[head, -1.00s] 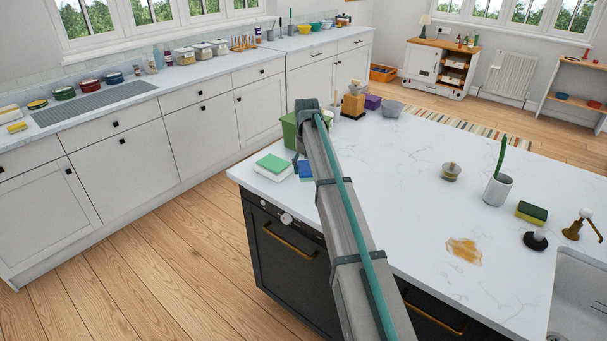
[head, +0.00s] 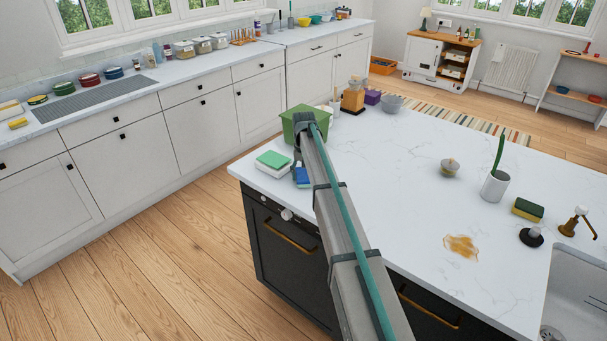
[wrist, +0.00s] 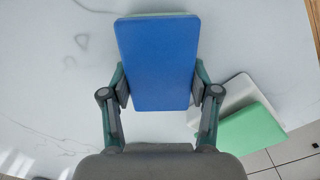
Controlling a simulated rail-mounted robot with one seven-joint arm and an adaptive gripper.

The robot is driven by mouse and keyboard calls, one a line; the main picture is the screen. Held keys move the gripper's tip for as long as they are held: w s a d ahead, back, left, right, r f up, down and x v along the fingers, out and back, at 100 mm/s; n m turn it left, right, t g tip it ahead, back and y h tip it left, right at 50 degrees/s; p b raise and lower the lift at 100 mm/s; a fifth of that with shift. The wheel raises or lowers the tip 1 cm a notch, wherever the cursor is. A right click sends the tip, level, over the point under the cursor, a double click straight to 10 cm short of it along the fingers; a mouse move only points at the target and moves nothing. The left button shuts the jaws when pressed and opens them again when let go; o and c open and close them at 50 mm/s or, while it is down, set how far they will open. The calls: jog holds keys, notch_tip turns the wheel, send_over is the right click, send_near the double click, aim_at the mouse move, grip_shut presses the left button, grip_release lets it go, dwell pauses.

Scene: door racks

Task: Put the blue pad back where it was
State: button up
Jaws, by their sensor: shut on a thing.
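The blue pad (wrist: 157,62) is held between the two fingers of my gripper (wrist: 159,88) in the wrist view, its flat blue face towards the camera. A pale green edge shows along its far end. In the head view the blue pad (head: 302,177) shows beside the arm's end, near the island's left corner. My gripper is mostly hidden there behind the arm. Whether the pad touches the worktop is hard to tell.
A green pad on a white one (head: 272,160) lies just left of the blue pad, close to the worktop edge. A green bin (head: 290,125) stands behind. A brown spill (head: 461,248), a white pot (head: 495,188) and a sponge (head: 528,210) are farther right.

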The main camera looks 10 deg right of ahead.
aim_at(303, 172)
jog(key=shift+f, duration=0.15)
jog(key=o, duration=1.2)
notch_tip(303, 172, up, 12)
jog(key=b, duration=0.3)
jog(key=shift+r, duration=0.2)
